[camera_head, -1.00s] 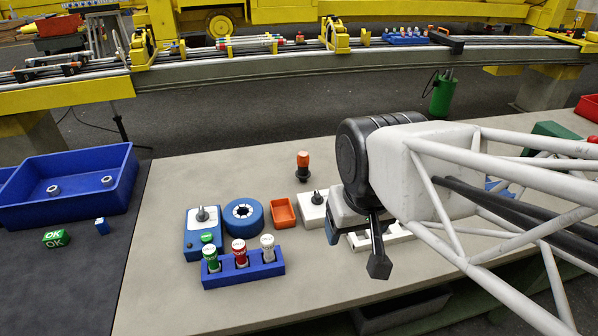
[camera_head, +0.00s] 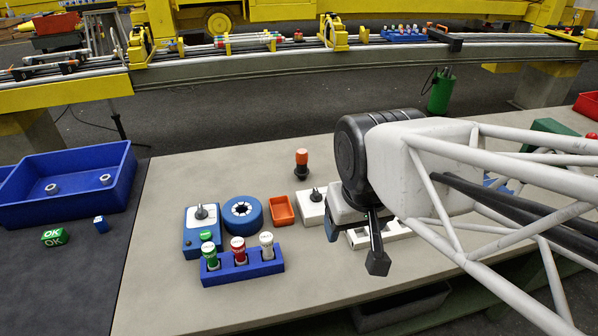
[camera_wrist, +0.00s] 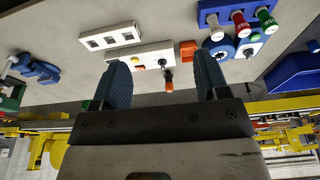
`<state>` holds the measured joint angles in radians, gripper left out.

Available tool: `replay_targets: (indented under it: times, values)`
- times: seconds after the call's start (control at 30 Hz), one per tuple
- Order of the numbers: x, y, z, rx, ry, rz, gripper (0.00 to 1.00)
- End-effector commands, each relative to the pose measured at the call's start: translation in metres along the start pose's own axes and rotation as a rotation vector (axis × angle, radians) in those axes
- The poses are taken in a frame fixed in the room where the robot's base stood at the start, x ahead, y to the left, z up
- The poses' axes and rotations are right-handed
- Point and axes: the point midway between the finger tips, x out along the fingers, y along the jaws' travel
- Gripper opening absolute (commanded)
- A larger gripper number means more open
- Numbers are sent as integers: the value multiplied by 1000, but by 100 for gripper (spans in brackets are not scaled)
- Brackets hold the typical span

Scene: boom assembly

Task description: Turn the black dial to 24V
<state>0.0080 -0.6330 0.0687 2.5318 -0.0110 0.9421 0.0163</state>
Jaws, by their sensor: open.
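A dark dial (camera_head: 316,194) stands on a white box (camera_head: 308,206) on the table, left of my gripper. A second dial (camera_head: 201,213), grey and dark, sits on a blue box (camera_head: 192,237) farther left. The voltage markings are too small to read. My gripper (camera_head: 377,262) hangs above the table to the right of the white box, with one dark finger clearly seen. In the wrist view my gripper (camera_wrist: 160,80) has its two fingers wide apart with nothing between them.
A blue rack (camera_head: 243,268) with green, red and white capped cylinders stands in front of the blue box. A blue ring (camera_head: 242,213), an orange tray (camera_head: 281,211) and an orange-topped knob (camera_head: 301,164) are nearby. The table's front is clear.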

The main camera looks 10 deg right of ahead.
Motion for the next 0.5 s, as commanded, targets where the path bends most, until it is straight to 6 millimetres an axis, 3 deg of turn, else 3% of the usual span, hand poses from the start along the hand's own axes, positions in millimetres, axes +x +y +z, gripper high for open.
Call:
replay_targets:
  times: [0.27,0.5]
  values:
    - [4,2,-15,-64,-15,17,68]
    - [16,6,-49,-223,-57,53,68]
